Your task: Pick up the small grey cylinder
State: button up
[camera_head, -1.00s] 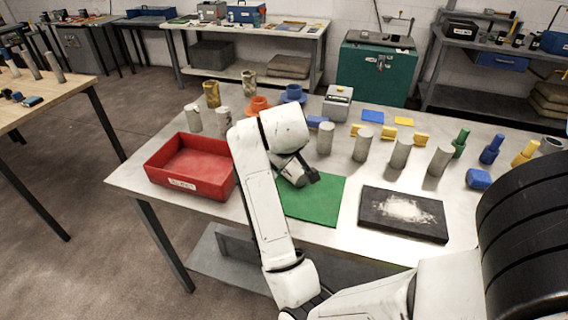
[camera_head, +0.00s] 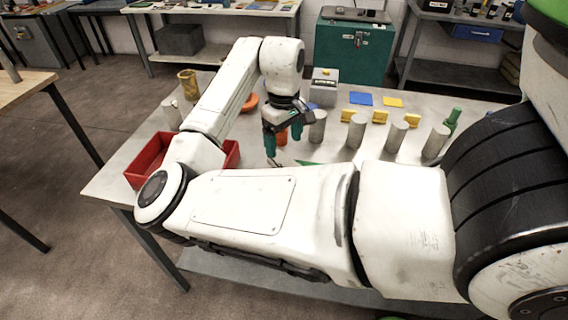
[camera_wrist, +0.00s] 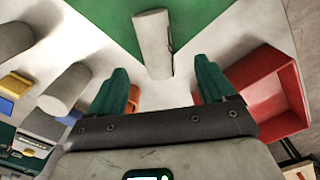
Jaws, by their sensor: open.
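The small grey cylinder (camera_wrist: 153,45) lies on its side in the wrist view, over the edge of the green mat (camera_wrist: 105,18) and the bare table. My gripper (camera_wrist: 162,80) is open and empty. In the head view my gripper (camera_head: 283,148) hangs down over the table near the mat. My arm hides most of the mat there, and I cannot make out the lying cylinder clearly.
Several upright grey cylinders (camera_head: 356,132) stand in a row right of my gripper; some show in the wrist view (camera_wrist: 65,88). A red tray (camera_head: 147,161) is at the left, partly behind my arm. An orange cup (camera_head: 249,103) and a grey box (camera_head: 324,87) stand behind.

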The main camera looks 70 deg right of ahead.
aim_at(285, 158)
jog(key=shift+s+d+f+p, duration=0.1)
jog(key=shift+f+p, duration=0.2)
jog(key=shift+f, duration=1.65)
jog(key=shift+s+d+f+p, duration=0.1)
jog(key=shift+f+p, duration=0.15)
jog(key=shift+f, duration=1.65)
jog(key=c, duration=1.5)
jog(key=shift+r, duration=0.15)
